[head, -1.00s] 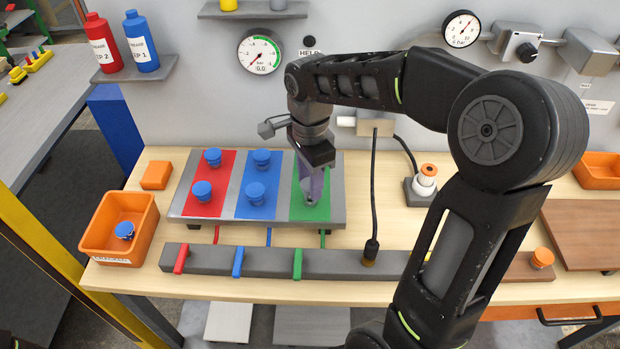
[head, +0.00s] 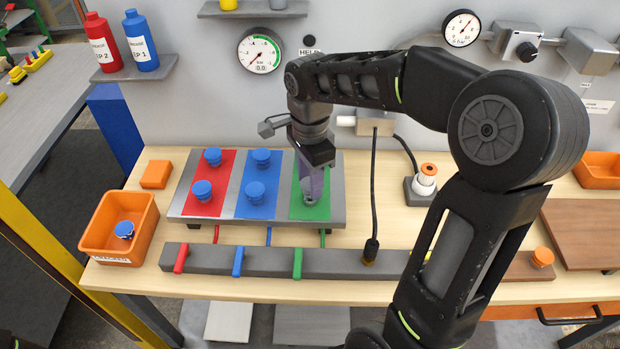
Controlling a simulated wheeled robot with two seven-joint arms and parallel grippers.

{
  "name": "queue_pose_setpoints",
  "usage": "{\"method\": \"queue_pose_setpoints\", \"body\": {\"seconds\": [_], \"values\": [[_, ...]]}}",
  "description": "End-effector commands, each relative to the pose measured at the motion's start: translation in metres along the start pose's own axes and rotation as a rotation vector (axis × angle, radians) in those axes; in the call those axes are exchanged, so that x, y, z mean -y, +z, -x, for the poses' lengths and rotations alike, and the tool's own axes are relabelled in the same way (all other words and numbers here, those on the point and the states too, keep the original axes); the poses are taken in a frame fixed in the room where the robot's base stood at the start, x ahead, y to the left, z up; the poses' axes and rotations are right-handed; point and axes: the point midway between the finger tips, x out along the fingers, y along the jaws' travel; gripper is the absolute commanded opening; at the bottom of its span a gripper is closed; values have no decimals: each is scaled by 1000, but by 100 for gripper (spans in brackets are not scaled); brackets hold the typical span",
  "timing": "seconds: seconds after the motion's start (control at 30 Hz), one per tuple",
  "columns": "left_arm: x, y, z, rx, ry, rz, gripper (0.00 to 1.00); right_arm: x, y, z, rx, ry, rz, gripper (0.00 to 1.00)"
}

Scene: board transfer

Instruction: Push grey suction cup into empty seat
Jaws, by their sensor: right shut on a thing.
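My right gripper (head: 310,186) points down over the green strip (head: 325,208) of the grey board (head: 260,219). It is shut on the grey suction cup (head: 308,200), which shows only partly between and below the fingers. The cup is low over the front part of the green strip; I cannot tell whether it touches the seat. The red strip (head: 207,180) and the blue strip (head: 253,180) each carry two blue suction cups. The rear seat of the green strip is hidden behind my gripper.
An orange bin (head: 95,246) with a blue cup (head: 124,230) stands at left. A grey bar with red, blue and green levers (head: 297,263) lies in front of the board. A black cable (head: 373,200) hangs just right of it. A gauge (head: 260,52) is on the wall.

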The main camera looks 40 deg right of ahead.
Motion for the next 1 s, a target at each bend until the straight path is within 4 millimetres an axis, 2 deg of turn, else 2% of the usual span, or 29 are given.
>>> {"method": "queue_pose_setpoints", "body": {"seconds": [0.5,1.0], "values": [[0,0,-1,0,0,0,60,0,0,0,0,0,0,0],[3,0,-9,0,0,0,60,0,0,-11,0,0,0,0]]}}
